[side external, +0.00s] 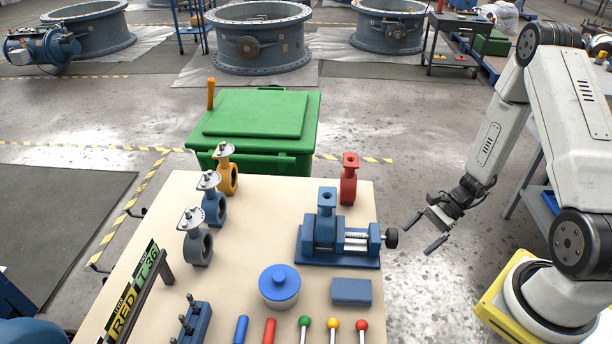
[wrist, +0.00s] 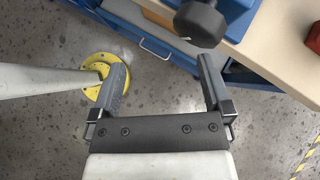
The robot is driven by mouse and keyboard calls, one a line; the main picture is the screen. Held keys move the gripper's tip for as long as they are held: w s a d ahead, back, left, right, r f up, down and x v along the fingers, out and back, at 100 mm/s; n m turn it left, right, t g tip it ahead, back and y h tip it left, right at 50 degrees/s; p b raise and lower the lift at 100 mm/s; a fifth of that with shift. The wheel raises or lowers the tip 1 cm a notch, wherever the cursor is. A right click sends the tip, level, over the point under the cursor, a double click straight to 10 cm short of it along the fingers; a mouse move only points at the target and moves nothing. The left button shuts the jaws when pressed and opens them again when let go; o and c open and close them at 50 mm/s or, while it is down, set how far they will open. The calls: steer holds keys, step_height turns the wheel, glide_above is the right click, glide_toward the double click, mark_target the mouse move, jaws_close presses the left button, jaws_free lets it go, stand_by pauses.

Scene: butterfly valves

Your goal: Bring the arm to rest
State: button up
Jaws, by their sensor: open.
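My gripper (side external: 421,231) is to the right of the table's right edge, beyond the vise handle, over the floor. Its two fingers are apart with nothing between them. In the wrist view, my gripper (wrist: 162,85) also shows open and empty, with floor and the table's side behind it. A blue vise (side external: 340,240) stands on the table with a blue valve body (side external: 325,205) at its jaws. Its dark handle knob (side external: 391,238) points toward my gripper and shows at the top of the wrist view (wrist: 200,22).
The table (side external: 235,265) holds a red valve (side external: 348,180), grey, blue and yellow valves at left, a white pot with a blue lid (side external: 279,287), a blue block (side external: 351,291) and several coloured pieces in front. A green bin (side external: 255,130) stands behind. Floor around my gripper is clear.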

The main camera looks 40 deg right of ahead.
steer(key=a+r+n+h, duration=0.4)
steer(key=a+r+n, duration=0.1)
steer(key=r+n, duration=0.4)
steer(key=w+a+r+n+h, duration=0.1)
steer(key=a+r+n+h, duration=0.4)
steer(key=r+n, duration=0.4)
steer(key=shift+a+n, duration=0.5)
steer(key=shift+n, duration=0.4)
